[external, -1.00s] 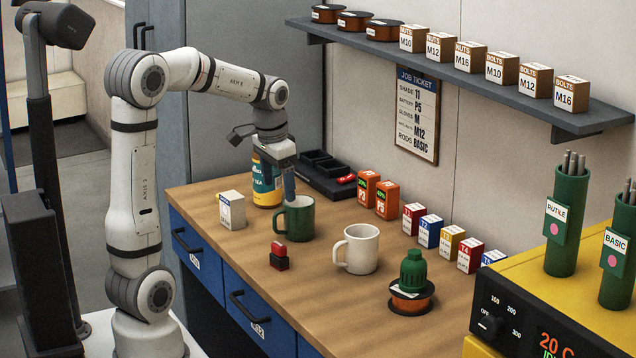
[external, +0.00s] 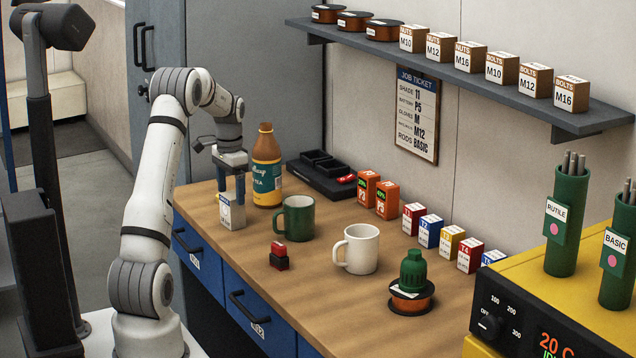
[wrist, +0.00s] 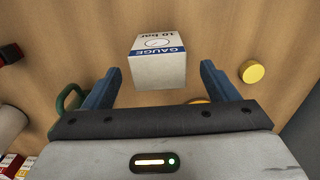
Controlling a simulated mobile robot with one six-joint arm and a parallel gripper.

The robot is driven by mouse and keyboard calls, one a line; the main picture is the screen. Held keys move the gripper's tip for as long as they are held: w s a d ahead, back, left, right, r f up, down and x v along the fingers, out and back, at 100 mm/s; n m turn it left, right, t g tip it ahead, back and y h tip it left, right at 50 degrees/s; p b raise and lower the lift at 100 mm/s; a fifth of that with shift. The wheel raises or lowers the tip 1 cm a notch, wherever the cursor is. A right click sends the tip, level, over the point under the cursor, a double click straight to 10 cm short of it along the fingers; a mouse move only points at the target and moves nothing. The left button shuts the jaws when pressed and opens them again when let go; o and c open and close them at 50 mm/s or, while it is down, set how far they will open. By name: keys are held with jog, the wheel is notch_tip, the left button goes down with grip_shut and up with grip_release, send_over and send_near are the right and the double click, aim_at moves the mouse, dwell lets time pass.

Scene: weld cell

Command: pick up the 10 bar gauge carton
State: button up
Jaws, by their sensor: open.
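The white gauge carton (external: 232,215) stands upright on the wooden bench, near its left edge, in front of the tea bottle. In the wrist view the carton (wrist: 158,70) shows a blue "GAUGE" band and the text "10 bar" on top. My gripper (external: 231,190) is above the carton in the external view, pointing down, with the blue fingers apart. In the wrist view the open fingers (wrist: 161,76) lie to either side of the carton's near part, with a gap on each side. Whether the tips reach below its top is unclear.
The tea bottle (external: 266,172) stands close behind the carton. A green mug (external: 296,218), a white mug (external: 358,249) and a red-and-black block (external: 279,257) stand to the right. A yellow round thing (wrist: 252,71) lies right of the fingers in the wrist view.

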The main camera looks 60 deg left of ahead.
aim_at(232, 210)
notch_tip(232, 210, down, 4)
jog(key=shift+d+f+p, duration=0.1)
jog(key=shift+f+p, duration=0.1)
jog(key=shift+p, duration=0.2)
jog(key=shift+c, duration=0.2)
jog(key=c, duration=1.1)
jog(key=shift+r, duration=0.1)
